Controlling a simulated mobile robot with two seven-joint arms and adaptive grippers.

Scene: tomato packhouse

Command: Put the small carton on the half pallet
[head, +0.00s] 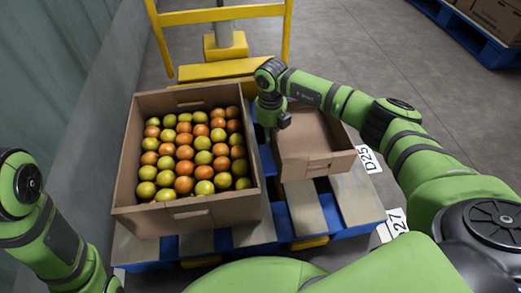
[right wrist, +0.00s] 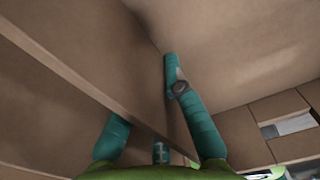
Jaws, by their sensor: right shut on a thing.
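The small carton (head: 318,169) is open, brown and empty inside as far as I see. It is at the right part of the half pallet (head: 308,208), which has wooden slats on a blue base. I cannot tell whether the carton rests on the slats or hangs just above them. My right gripper (head: 279,121) is shut on the carton's left wall near its far corner. In the right wrist view its fingers straddle the cardboard wall (right wrist: 105,70), one finger partly hidden behind it. My left arm shows at the left edge; its gripper is out of view.
A large carton (head: 188,213) full of orange and green tomatoes stands on the pallet's left part, close beside the small carton. A yellow frame (head: 220,70) stands behind. A grey wall is on the left. Floor labels (head: 369,160) lie to the right; another blue pallet is at top right.

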